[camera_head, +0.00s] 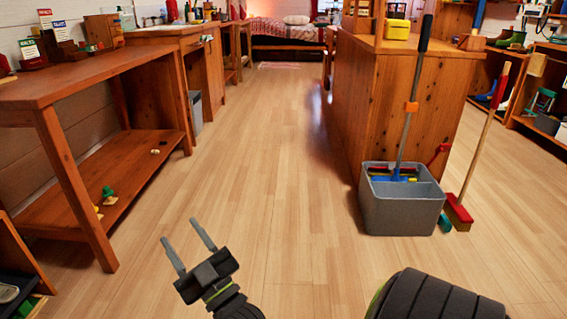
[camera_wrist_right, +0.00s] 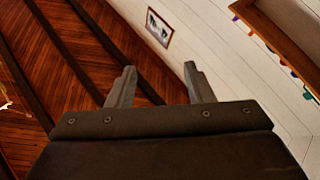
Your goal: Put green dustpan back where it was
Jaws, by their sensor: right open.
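I cannot pick out the green dustpan for sure. A small teal-green piece (camera_head: 445,223) lies on the floor between the grey bucket (camera_head: 402,215) and the red broom head (camera_head: 458,213), partly hidden. A green item (camera_head: 541,101) also shows on the far right shelf, too small to name. My right gripper (camera_head: 185,236) is open and empty over the bare floor, left of the bucket and well apart from it. In the right wrist view its two fingers (camera_wrist_right: 158,82) stand apart with nothing between them. My left gripper is not in view.
The bucket holds a long-handled tool (camera_head: 411,100) and blue, yellow and red items. A wooden workbench (camera_head: 85,75) with a lower shelf (camera_head: 110,185) stands at left. A wooden cabinet (camera_head: 400,110) stands behind the bucket. The floor aisle (camera_head: 265,150) between them is clear.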

